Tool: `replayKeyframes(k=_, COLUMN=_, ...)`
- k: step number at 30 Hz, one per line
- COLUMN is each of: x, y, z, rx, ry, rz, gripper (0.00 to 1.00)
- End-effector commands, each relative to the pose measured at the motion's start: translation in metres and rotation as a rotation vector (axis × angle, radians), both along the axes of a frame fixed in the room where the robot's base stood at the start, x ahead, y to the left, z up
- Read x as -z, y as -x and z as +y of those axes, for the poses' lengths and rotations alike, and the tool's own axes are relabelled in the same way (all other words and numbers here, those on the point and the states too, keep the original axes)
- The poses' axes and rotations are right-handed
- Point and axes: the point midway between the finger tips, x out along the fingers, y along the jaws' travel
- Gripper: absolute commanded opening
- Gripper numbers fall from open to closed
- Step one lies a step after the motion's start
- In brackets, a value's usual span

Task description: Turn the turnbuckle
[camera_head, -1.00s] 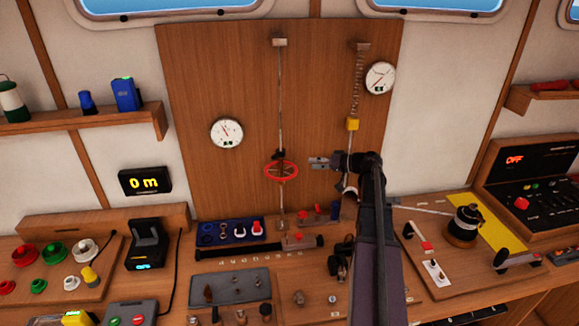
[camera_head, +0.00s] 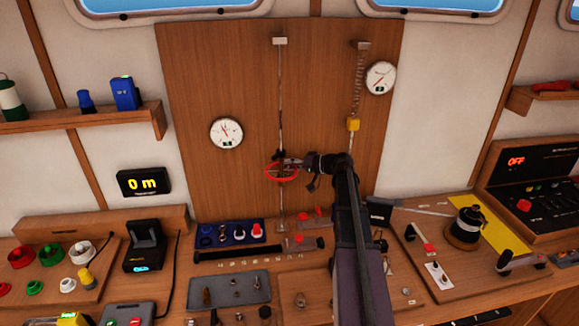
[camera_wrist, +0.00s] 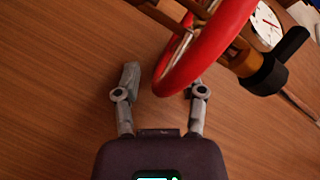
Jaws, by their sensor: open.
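The turnbuckle has a red ring wheel (camera_head: 281,172) on a thin vertical line in front of the wooden panel. It also shows large in the wrist view, where the red rim (camera_wrist: 205,55) crosses the upper right beside a brass body (camera_wrist: 235,50) with a black end. My gripper (camera_head: 287,163) is at the wheel, reaching in from the right. In the wrist view my gripper (camera_wrist: 162,82) has its two fingers apart. The red rim appears between the fingertips, closer to the right finger. I cannot tell whether it touches. The wheel is partly hidden behind my gripper in the head view.
A round gauge (camera_head: 226,133) hangs left of the line, and another gauge (camera_head: 380,77) at upper right. A spring line with a yellow block (camera_head: 353,124) hangs right of the wheel. Below, a blue tray (camera_head: 230,232) and a grey tray (camera_head: 230,290) lie on the bench.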

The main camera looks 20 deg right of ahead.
Motion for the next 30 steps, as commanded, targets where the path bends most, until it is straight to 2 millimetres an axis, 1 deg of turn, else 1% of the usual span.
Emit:
replayKeyframes(k=3, x=-0.0001, y=0.0002, z=-0.0002, rx=0.000, ry=0.000, rz=0.000, gripper=0.53)
replayKeyframes(k=5, x=-0.0001, y=0.0003, z=-0.0003, rx=0.000, ry=0.000, rz=0.000, gripper=0.35)
replayKeyframes(k=6, x=-0.0001, y=0.0003, z=-0.0003, rx=0.000, ry=0.000, rz=0.000, gripper=0.23)
replayKeyframes(k=8, x=0.0000, y=0.0003, z=-0.0004, rx=0.000, ry=0.000, rz=0.000, gripper=0.05)
replayKeyframes(k=9, x=0.0000, y=0.0003, z=-0.0004, rx=0.000, ry=0.000, rz=0.000, gripper=0.00)
replayKeyframes(k=13, x=0.0000, y=0.0003, z=-0.0004, rx=0.000, ry=0.000, rz=0.000, gripper=0.00)
replayKeyframes(k=14, x=0.0000, y=0.0005, z=0.0052, rx=-0.002, ry=0.000, rz=0.000, gripper=0.00)
replayKeyframes(k=18, x=0.0000, y=0.0003, z=0.0012, rx=0.000, ry=0.000, rz=0.000, gripper=0.00)
replayKeyframes(k=30, x=0.0002, y=0.0014, z=0.0000, rx=0.012, ry=0.001, rz=0.001, gripper=0.00)
